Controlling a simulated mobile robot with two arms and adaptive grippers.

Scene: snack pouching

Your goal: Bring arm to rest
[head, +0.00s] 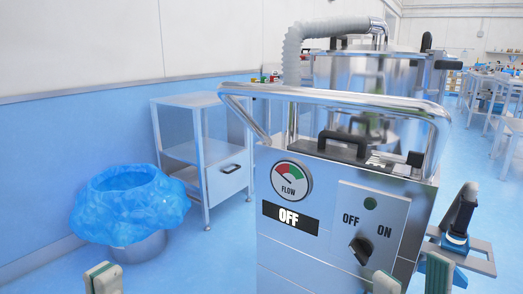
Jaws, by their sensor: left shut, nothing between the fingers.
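My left gripper (103,278) shows at the bottom left edge in the head view, its pale fingertips close together with nothing seen between them. My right gripper (411,283) shows at the bottom right, with two fingertips apart and nothing seen between them. Both are cut off by the lower edge, so most of each gripper and arm is hidden.
A bin with a blue liner (130,205) stands at left beside a steel side table (190,101). A chrome rail (340,98) rings the machine's top. A black-handled tool (460,215) sits on a bracket at right. Tables stand at far right; floor between is clear.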

